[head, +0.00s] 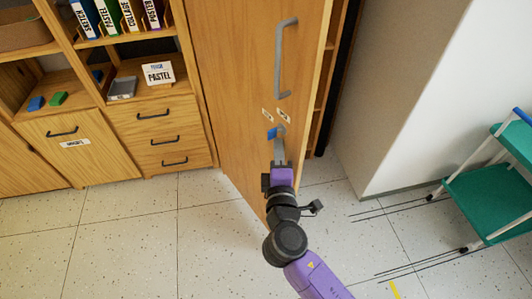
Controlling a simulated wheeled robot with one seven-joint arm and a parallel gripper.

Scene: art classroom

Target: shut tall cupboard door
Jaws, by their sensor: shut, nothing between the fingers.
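The tall cupboard door (230,75) is wooden with a long grey vertical handle (283,60) near its right edge. It stands ajar, and a strip of the cupboard's inside with shelves (326,75) shows past its right edge. My gripper (277,135) is shut and empty in front of the door, below the handle and near two small labels. Whether its tips touch the door I cannot tell. The lower part of the door is partly hidden behind my arm.
At left stands a wooden shelf unit with binders (115,15), a grey tray (122,88) and drawers (163,140). A pale wall (410,90) stands right of the cupboard. A green trolley (490,195) is at far right. The tiled floor (130,235) is clear at lower left.

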